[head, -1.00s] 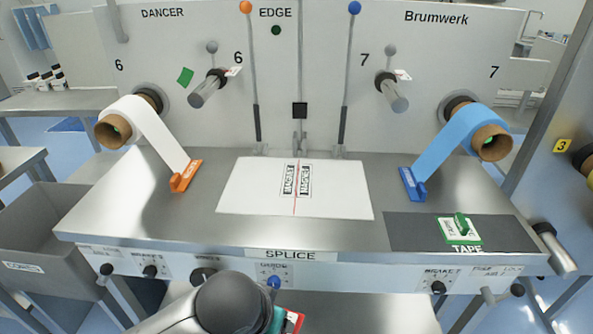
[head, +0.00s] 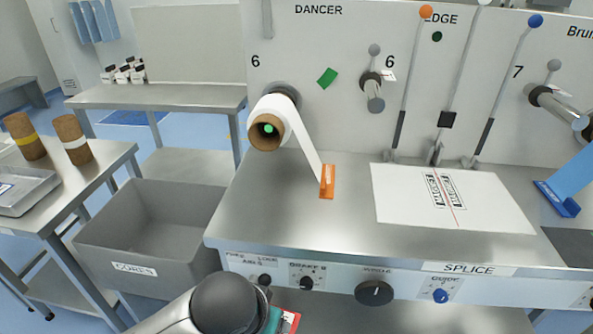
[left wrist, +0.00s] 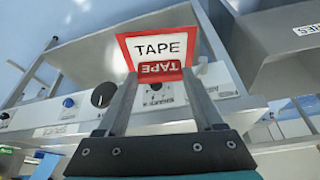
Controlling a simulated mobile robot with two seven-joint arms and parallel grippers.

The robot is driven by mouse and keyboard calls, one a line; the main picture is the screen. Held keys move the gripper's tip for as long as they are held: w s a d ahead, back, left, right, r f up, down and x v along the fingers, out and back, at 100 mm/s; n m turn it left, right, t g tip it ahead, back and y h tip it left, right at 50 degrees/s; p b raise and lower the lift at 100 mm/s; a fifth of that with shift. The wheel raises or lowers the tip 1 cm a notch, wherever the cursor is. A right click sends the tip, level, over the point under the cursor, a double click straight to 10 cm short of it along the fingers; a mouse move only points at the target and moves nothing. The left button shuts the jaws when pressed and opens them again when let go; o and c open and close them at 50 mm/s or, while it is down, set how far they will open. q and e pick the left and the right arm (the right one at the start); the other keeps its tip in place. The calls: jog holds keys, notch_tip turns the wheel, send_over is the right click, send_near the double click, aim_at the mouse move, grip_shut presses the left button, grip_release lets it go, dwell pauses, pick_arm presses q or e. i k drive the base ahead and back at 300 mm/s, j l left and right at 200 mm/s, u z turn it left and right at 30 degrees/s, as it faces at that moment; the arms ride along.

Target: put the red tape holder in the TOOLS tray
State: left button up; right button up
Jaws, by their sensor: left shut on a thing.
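The red tape holder (left wrist: 158,47) has a red frame and a white face marked TAPE. My left gripper (left wrist: 160,80) is shut on its red lower part, between the two fingers. In the head view, only a small red and white piece of the holder (head: 291,320) shows at the bottom edge, beside my left gripper (head: 274,318). A shallow metal tray (head: 30,205) lies on the bench at the far left, cut by the picture's edge. I cannot read its small label, so I cannot tell whether it says TOOLS. My right gripper is not in view.
A deep grey CORES bin (head: 135,269) stands between the left bench (head: 88,185) and the machine's splice table (head: 275,215). Two brown cores (head: 72,139) stand behind the tray. An orange holder (head: 327,182) sits on the splice table under the white web.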

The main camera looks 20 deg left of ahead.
aim_at(23, 195)
jog(key=j+u, duration=0.2)
jog(key=j, duration=2.05)
jog(key=i+j+u, duration=0.1)
jog(key=j, duration=0.4)
jog(key=i+j, duration=0.1)
jog(key=j, duration=0.35)
jog(key=i+j+u, duration=0.1)
jog(key=j, duration=0.35)
